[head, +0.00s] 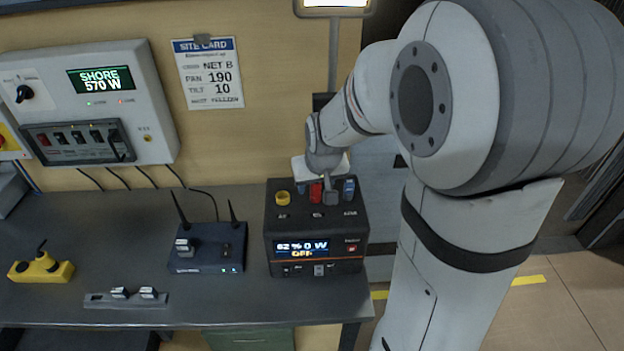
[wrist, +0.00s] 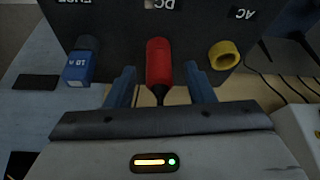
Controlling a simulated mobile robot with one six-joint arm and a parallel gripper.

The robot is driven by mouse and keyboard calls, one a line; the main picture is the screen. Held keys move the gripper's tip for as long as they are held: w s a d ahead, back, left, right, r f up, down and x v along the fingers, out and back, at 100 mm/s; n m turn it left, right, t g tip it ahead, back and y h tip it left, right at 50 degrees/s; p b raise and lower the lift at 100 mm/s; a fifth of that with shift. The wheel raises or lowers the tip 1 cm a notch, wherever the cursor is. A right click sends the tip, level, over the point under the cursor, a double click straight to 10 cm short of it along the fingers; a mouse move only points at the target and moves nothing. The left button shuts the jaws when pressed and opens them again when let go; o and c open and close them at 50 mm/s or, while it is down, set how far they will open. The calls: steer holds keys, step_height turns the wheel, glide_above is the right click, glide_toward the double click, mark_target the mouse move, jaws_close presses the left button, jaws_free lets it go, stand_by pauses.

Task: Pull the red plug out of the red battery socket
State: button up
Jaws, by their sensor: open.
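The red plug (head: 316,192) stands in a socket on top of the black battery box (head: 318,232). In the wrist view the red plug (wrist: 158,62) sits at the label DC, with a black cable end pointing towards my gripper. My gripper (wrist: 160,88) is open, with one blue-grey finger on each side of the plug and a visible gap on both sides. In the head view my gripper (head: 325,180) is low over the box top and partly covers it. The red socket is hidden beneath the plug.
A yellow round connector (wrist: 224,55) and a blue fuse (wrist: 80,62) flank the plug closely. The box display (head: 302,248) reads 62 %, 0 W, OFF. A router (head: 208,247) with antennas stands left of the box. Bare bench (head: 110,225) lies further left.

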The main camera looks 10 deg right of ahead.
steer(key=shift+c, duration=0.2)
steer(key=c, duration=1)
jaws_close()
